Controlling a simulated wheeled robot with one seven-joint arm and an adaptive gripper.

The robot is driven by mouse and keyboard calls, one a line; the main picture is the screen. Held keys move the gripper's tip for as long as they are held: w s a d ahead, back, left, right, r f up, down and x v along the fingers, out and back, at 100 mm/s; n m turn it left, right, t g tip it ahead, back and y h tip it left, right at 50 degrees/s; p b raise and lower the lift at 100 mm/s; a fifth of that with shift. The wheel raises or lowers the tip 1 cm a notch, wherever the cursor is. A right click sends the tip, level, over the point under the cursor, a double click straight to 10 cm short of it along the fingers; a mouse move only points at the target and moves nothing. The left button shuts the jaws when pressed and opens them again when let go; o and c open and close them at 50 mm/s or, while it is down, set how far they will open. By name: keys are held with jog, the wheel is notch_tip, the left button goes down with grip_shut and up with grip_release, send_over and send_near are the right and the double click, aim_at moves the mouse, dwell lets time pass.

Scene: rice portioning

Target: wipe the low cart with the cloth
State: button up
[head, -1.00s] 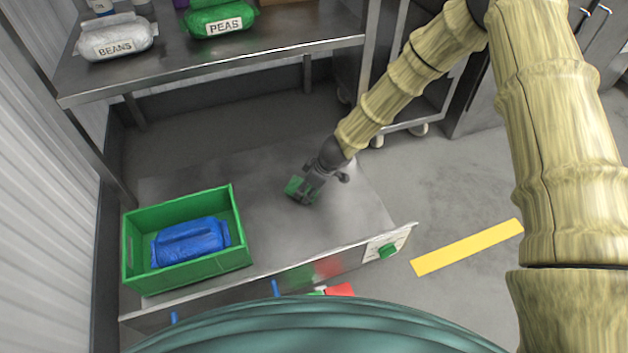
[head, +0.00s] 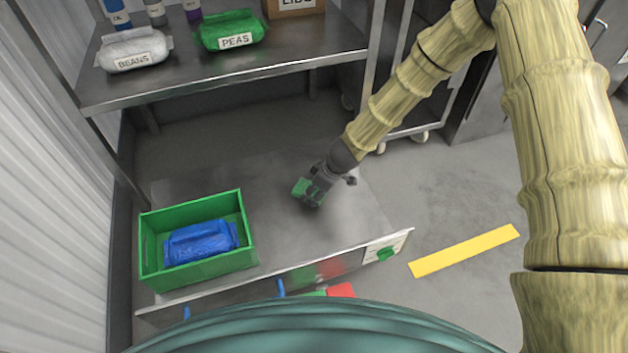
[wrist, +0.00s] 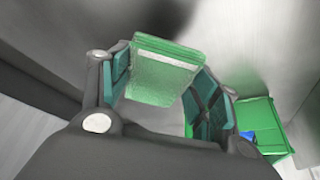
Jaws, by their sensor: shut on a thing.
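The low cart (head: 275,190) is a grey metal surface below the shelf, with darker smudges around my gripper. My gripper (head: 314,190) is over the cart's middle, right of the green crate. It is shut on the green cloth (head: 303,188), which looks like a folded pad. In the wrist view the cloth (wrist: 165,68) sits between the two fingers (wrist: 160,95). Whether the cloth touches the cart surface is hard to tell.
A green crate (head: 196,275) holding a blue package (head: 200,243) stands on the cart's left end. Above is a metal shelf (head: 270,62) with a beans bag (head: 135,50) and a peas bag (head: 232,32). A yellow strip (head: 465,250) lies on the floor at right.

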jog(key=shift+r+p, duration=0.7)
jog(key=shift+r, duration=0.4)
